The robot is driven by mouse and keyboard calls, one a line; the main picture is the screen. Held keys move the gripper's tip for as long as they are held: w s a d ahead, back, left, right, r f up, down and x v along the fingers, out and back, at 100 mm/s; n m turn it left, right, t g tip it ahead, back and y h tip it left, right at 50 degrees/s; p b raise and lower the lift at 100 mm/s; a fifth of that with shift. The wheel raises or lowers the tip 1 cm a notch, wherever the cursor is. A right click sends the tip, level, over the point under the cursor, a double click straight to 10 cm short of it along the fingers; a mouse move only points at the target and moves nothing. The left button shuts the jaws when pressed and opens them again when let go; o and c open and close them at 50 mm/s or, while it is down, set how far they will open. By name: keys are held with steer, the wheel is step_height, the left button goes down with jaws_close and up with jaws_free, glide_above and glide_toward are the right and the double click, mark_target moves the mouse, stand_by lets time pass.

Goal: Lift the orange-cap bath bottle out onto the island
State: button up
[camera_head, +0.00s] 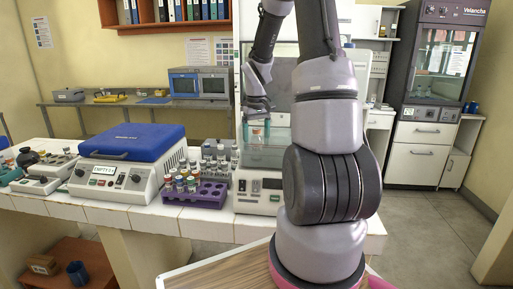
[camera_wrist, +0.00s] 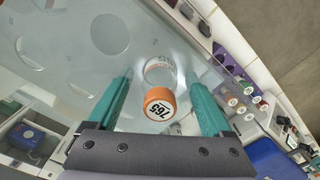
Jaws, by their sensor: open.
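The orange-cap bottle (camera_wrist: 160,109) shows in the wrist view, its cap marked 765. Its clear body lies partly behind the cap. My gripper (camera_wrist: 158,86) is open, with one teal finger on each side of the cap and a gap on both sides.
The white-tiled island (camera_head: 150,215) carries a blue-lidded machine (camera_head: 125,142), a purple rack (camera_head: 207,195) of capped vials and a group of grey-capped tubes (camera_head: 220,152), left of the bath. Bare tile shows along the front edge. A clear plate with round openings (camera_wrist: 60,50) surrounds the bottle.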

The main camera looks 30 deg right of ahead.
jaws_close()
steer(key=shift+r, duration=0.15)
step_height(320, 180, up, 16)
stand_by(0.8)
